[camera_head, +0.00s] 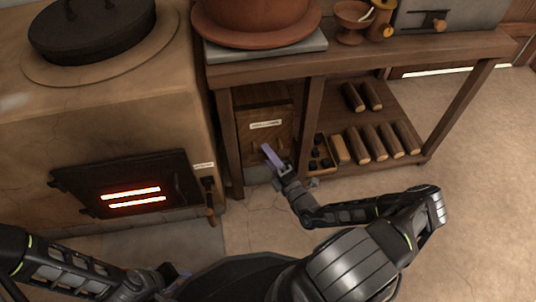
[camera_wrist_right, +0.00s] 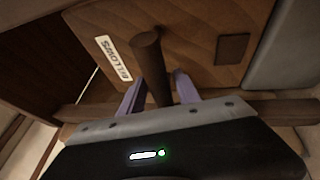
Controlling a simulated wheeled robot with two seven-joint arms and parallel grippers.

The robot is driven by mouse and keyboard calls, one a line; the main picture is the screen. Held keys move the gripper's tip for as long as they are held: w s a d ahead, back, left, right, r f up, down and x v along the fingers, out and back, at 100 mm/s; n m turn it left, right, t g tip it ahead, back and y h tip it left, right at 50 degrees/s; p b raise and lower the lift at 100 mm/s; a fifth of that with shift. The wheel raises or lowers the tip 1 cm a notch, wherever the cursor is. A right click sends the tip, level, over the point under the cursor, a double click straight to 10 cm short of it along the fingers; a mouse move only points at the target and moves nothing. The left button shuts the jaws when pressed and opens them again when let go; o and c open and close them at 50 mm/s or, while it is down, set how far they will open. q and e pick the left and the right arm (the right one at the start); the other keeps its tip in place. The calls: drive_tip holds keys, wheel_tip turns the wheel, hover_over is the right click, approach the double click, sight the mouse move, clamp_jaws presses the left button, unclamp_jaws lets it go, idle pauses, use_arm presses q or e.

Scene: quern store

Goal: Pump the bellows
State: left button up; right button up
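The bellows (camera_head: 264,112) is a wooden box under the bench, with a white label reading "BELLOWS". Its brown front (camera_wrist_right: 190,35) fills much of the right wrist view. A round wooden handle (camera_wrist_right: 150,62) sticks out from it. My right gripper (camera_wrist_right: 160,82) has its two pale purple fingers on either side of this handle. A narrow gap seems to show at the right finger; the left finger looks close to the handle. In the head view my right gripper (camera_head: 272,156) is in front of the bellows. My left gripper (camera_head: 172,280) is low in the head view, its fingers mostly hidden.
A clay furnace (camera_head: 110,120) with a glowing slotted door (camera_head: 130,190) stands at left. The wooden bench (camera_head: 370,50) carries a large brown vessel (camera_head: 258,20). Several logs (camera_head: 370,145) and a box of dark lumps (camera_head: 320,160) lie on its lower shelf. Floor at right is clear.

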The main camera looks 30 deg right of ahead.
drive_tip(key=shift+o, duration=0.6)
drive_tip(key=shift+s, duration=0.2)
drive_tip(key=s+f+p, duration=0.1)
drive_tip(key=s+p, duration=0.1)
drive_tip(key=s, duration=0.5)
drive_tip(key=shift+s+d+f, duration=0.15)
drive_tip(key=shift+d, duration=0.05)
